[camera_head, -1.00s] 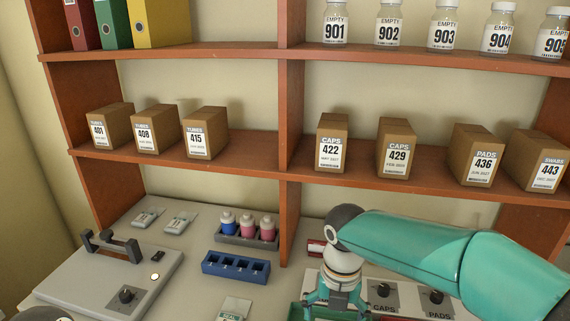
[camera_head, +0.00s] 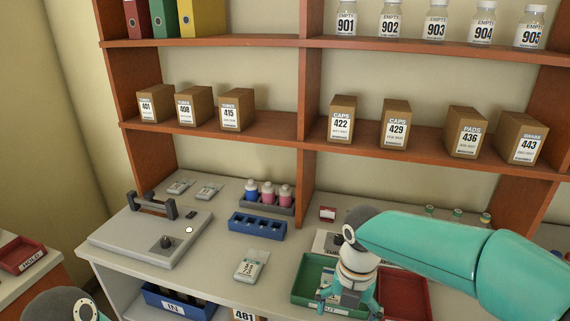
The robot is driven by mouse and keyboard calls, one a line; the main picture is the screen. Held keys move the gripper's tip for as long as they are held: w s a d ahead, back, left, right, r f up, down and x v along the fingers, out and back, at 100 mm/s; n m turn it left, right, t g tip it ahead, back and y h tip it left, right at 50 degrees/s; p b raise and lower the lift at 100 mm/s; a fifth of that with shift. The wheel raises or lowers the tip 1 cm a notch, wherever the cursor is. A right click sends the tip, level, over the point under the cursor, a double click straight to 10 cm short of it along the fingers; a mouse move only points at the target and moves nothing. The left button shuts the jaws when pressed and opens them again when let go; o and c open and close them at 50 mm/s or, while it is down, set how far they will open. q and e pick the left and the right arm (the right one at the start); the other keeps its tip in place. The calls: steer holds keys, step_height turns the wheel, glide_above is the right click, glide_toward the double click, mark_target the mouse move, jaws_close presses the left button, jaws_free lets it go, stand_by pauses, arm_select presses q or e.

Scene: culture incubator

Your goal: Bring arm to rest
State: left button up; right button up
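My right arm (camera_head: 455,255) comes in from the right, teal, and bends down at its wrist. My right gripper (camera_head: 348,298) points down over the green tray (camera_head: 303,283) at the front of the bench. Its teal fingers are spread apart, with a pale labelled item partly visible in the tray below them. I see nothing held between them. Of my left arm, only a dark and teal rounded link (camera_head: 62,306) shows at the bottom left edge; the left gripper is out of the picture.
A red tray (camera_head: 404,293) sits right of the green one. A grey device (camera_head: 150,240), a blue rack (camera_head: 257,227) and a bottle holder (camera_head: 267,203) stand on the bench. Shelves (camera_head: 210,129) with boxes rise behind. A red HOLD tray (camera_head: 22,255) is at far left.

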steer(key=s+a+f+m+y, duration=0.1)
steer(key=s+f+m+y, duration=0.25)
steer(key=f+m, duration=1.3)
steer(key=s+d+f+m, duration=0.1)
steer(key=s+f+m, duration=1.2)
steer(key=m, duration=0.4)
steer(key=shift+s+f+m+t, duration=0.15)
steer(key=shift+f+m+t, duration=0.2)
steer(key=shift+f, duration=0.4)
